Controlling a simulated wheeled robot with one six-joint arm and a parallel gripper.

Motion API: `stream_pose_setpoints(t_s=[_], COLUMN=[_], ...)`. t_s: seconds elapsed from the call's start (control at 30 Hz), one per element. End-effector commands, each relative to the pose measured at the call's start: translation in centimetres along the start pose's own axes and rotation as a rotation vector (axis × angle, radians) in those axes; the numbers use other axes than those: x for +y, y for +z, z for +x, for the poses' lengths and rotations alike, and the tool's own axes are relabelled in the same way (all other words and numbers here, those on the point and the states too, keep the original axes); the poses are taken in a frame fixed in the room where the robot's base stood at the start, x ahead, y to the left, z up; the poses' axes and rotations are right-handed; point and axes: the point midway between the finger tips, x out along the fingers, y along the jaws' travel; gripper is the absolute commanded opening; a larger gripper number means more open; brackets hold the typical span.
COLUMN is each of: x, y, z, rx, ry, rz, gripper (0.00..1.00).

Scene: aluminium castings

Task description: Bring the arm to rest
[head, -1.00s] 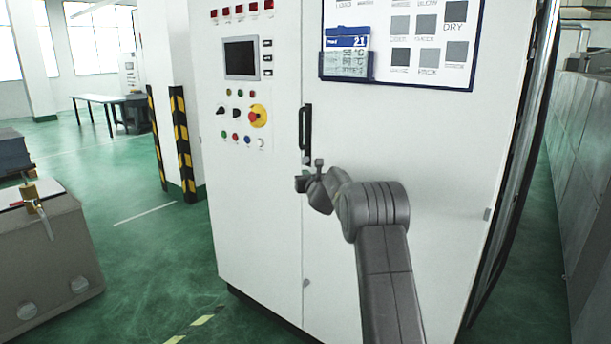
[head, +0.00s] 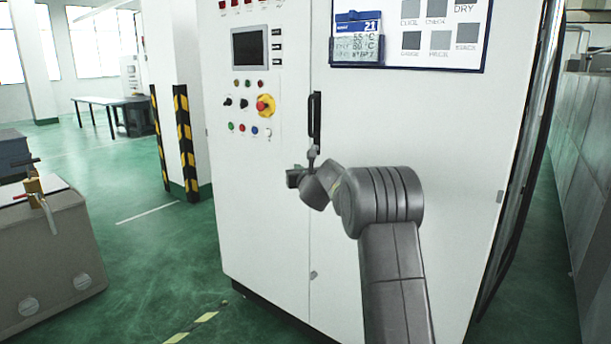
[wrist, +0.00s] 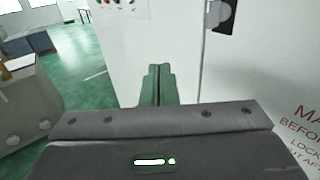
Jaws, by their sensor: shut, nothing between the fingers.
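My gripper (head: 294,177) is in front of the white control cabinet (head: 262,225), just below and left of its black door handle (head: 315,118) in the head view. My arm reaches up to it from the bottom of the picture, bent at the wrist. In the wrist view the two fingers of my gripper (wrist: 160,72) are together with nothing between them. The cabinet front (wrist: 180,35) fills much of the wrist view beyond them, and part of the handle (wrist: 222,14) shows at the top.
A grey-beige block with a brass tap (head: 36,190) stands at the left. Black-and-yellow guard posts (head: 186,145) stand left of the cabinet. Buttons and a red-and-yellow emergency stop (head: 265,105) are on the cabinet front. Green floor (head: 150,250) is open between block and cabinet.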

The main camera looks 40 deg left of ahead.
Motion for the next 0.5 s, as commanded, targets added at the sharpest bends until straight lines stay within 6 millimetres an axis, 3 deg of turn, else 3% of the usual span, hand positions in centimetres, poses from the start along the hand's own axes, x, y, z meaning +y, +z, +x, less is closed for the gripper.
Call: stream_pose_setpoints(t_s=[0.23,0.5], x=[2.6,3.8], y=[-0.5,-0.2], z=[-2.0,-3.0], rx=[0.000,0.001], ry=[0.001,0.000], rz=[0.001,0.001], gripper=[0.00,0.00])
